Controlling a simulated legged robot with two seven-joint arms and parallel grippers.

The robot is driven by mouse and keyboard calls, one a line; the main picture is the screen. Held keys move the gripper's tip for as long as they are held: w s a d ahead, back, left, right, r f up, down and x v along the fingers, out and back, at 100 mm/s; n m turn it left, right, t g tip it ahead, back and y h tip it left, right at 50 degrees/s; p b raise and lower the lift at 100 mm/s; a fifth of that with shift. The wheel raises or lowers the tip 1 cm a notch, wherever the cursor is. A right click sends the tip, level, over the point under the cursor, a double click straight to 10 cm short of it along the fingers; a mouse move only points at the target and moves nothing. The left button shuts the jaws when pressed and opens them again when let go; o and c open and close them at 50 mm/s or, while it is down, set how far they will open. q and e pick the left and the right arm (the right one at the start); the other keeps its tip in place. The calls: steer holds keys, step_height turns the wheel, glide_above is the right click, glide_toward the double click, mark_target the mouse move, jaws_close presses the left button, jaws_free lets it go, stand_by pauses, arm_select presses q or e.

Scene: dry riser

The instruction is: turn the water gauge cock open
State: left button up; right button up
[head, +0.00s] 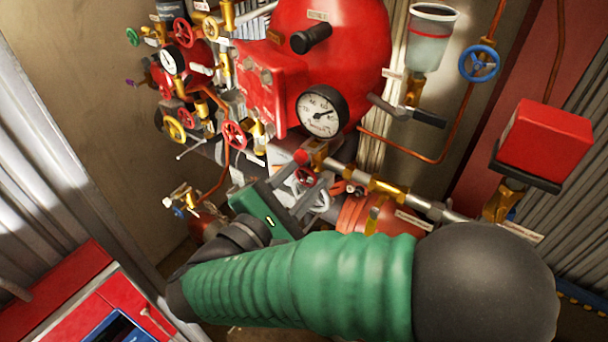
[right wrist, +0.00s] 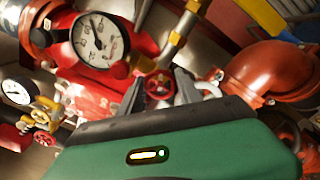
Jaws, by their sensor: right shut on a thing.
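A small red handwheel (right wrist: 159,87) sits between the two grey fingers of my right gripper (right wrist: 160,92) in the right wrist view, and the fingers are shut on it. In the head view my right gripper (head: 303,193) reaches into the pipework below the large pressure gauge (head: 320,111). The red handwheel (head: 305,177) shows partly there, with the fingers covering some of it. The labels are too small to read, so I cannot confirm that this wheel is the water gauge cock. My left gripper is out of view.
A large red valve body (head: 332,52) stands above my gripper. Several handwheels, gauges and copper pipes crowd the left. A clear cup (head: 432,40), a blue handwheel (head: 479,64) and a red box (head: 545,137) are on the right. A brass-jointed pipe (head: 388,189) runs close beside my gripper.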

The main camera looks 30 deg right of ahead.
steer(key=n+p, duration=0.1)
steer(key=n, duration=0.3)
steer(key=shift+r+p, duration=0.1)
steer(key=shift+p, duration=0.25)
steer(key=n+p, duration=0.1)
steer(key=n, duration=0.6)
steer(key=shift+n+p, duration=0.3)
steer(key=shift+p, duration=0.05)
steer(key=n, duration=0.4)
steer(key=shift+n, duration=0.3)
steer(key=o, duration=1.1)
steer(key=shift+c, duration=0.2)
steer(key=shift+o, duration=1.1)
steer(key=shift+w, duration=0.1)
steer(key=shift+o, duration=0.4)
steer(key=shift+w+a, duration=0.1)
